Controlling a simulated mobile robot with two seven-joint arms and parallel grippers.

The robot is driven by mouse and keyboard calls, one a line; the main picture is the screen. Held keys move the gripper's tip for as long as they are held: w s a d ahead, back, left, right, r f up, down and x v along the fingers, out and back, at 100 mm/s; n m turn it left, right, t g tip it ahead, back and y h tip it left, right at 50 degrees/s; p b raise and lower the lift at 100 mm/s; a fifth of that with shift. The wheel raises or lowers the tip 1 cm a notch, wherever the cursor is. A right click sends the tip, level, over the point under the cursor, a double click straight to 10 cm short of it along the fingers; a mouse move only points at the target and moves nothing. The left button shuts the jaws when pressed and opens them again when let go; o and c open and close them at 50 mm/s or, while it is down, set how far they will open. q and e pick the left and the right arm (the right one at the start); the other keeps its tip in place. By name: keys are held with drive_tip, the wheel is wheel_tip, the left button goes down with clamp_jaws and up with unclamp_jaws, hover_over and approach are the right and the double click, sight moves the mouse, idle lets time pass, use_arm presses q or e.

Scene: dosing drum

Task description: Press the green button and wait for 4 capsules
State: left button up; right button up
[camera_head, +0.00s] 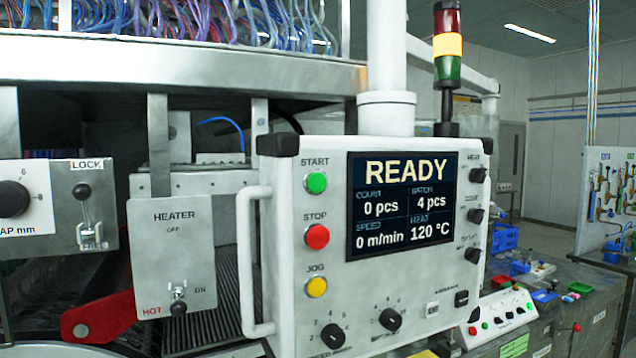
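A white control panel (400,300) hangs in the middle of the head view. The round green button (316,183) sits at its upper left under the label START. The display (403,205) reads READY, COUNT 0 pcs, BATCH 4 pcs, 0 m/min and HEAT 120 °C. Below the green button are a red STOP button (317,236) and a yellow JOG button (316,287). No capsules can be made out. Neither of my grippers shows in the view.
A white vertical handle (252,262) stands out along the panel's left edge. Left of it are a heater box (175,240) with a toggle switch, a red lever (100,318) and a LOCK plate (87,200). A signal tower (447,48) rises behind; a cluttered bench (570,310) stands right.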

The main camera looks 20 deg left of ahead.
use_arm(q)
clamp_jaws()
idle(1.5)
